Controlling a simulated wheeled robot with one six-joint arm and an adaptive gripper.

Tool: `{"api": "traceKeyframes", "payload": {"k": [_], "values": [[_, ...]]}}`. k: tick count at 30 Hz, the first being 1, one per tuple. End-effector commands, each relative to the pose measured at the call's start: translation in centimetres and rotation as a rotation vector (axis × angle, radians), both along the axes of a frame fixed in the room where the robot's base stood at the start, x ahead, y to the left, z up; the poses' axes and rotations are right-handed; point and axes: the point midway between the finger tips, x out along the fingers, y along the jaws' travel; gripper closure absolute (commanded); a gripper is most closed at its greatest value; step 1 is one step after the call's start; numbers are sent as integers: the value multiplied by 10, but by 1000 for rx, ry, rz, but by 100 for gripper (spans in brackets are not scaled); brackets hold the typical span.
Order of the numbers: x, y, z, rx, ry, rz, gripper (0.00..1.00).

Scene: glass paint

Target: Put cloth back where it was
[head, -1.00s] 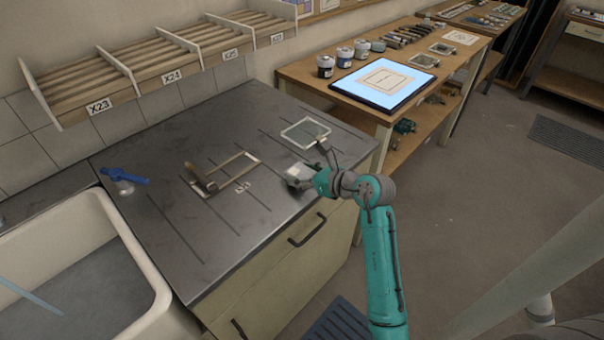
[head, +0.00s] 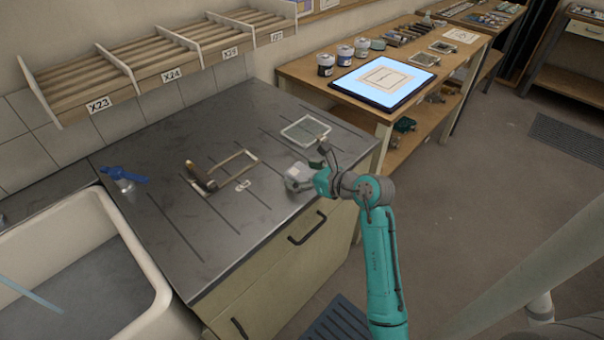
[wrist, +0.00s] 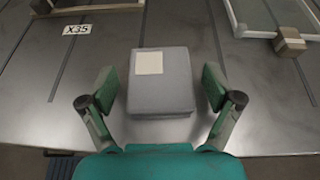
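A folded grey cloth (wrist: 160,98) with a cream patch on top lies on the dark worktop in the wrist view. In the head view the cloth (head: 296,172) is near the worktop's front right edge, partly hidden by my gripper (head: 308,182). In the wrist view my gripper (wrist: 159,91) is open, with one finger on each side of the cloth. A narrow gap shows between each finger and the cloth.
A small X35 tag (wrist: 76,29) lies left of the cloth. A glass frame (head: 306,130) lies behind it; another frame (head: 236,167) with a brown-handled tool (head: 200,177) lies left. A sink (head: 150,275) is at the left. Labelled racks (head: 140,65) hang above.

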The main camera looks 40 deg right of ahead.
Motion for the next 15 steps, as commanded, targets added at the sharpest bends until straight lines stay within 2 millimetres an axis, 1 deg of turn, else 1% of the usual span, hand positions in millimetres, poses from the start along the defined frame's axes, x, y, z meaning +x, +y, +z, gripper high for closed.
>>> {"api": "traceKeyframes", "payload": {"k": [9, 11, 15], "values": [[-3, -1, 1, 0, 0, -1, 9], [-7, -1, 3, -1, -1, -2, 9], [-26, -3, 10, -1, 0, -4, 9]]}}
